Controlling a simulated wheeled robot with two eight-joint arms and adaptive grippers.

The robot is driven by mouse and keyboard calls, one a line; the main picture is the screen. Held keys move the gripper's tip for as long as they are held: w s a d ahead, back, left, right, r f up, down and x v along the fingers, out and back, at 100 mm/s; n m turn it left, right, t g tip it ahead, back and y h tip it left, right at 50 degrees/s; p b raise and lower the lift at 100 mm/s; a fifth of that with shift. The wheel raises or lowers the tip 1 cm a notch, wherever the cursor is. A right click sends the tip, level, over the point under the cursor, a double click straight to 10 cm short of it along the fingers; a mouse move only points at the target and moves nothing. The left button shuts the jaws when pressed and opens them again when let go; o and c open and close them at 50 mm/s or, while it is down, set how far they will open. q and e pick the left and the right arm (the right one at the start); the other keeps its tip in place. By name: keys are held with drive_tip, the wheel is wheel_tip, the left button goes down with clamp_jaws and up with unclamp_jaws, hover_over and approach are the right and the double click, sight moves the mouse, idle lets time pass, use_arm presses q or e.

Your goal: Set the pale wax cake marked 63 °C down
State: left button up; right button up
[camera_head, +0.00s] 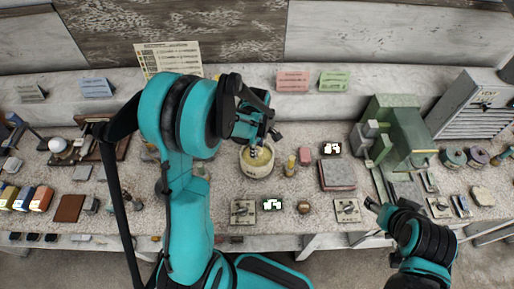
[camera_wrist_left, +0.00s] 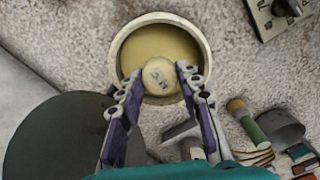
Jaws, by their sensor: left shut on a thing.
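The pale wax cake (camera_wrist_left: 160,76) is a small round yellowish piece with dark marks too small to read. It is between the fingertips of my left gripper (camera_wrist_left: 159,80), which is shut on it. In the wrist view it overlaps the inside of a round, cream-rimmed pot (camera_wrist_left: 203,40) with a yellowish interior. I cannot tell whether it touches the contents. In the head view my left gripper (camera_head: 258,136) reaches down over the same pot (camera_head: 257,174), and the cake is hard to make out. My right gripper (camera_head: 373,205) is at the front right, its fingers too small to judge.
A small bottle (camera_head: 290,165) stands just right of the pot. A reddish-grey block (camera_head: 337,175) and a green machine (camera_head: 400,130) stand farther right. Dial boxes (camera_head: 243,212) line the front edge. Small patches of speckled bench between things are bare.

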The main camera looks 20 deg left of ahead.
use_arm(q)
drive_tip(key=shift+f+b, duration=1.15)
drive_tip(key=shift+f, duration=0.2)
drive_tip(key=o, duration=1)
drive_tip(key=shift+o, duration=0.2)
drive_tip(key=shift+r, duration=0.2)
drive_tip(key=shift+r+p, duration=1.4)
drive_tip(key=shift+r, duration=0.5)
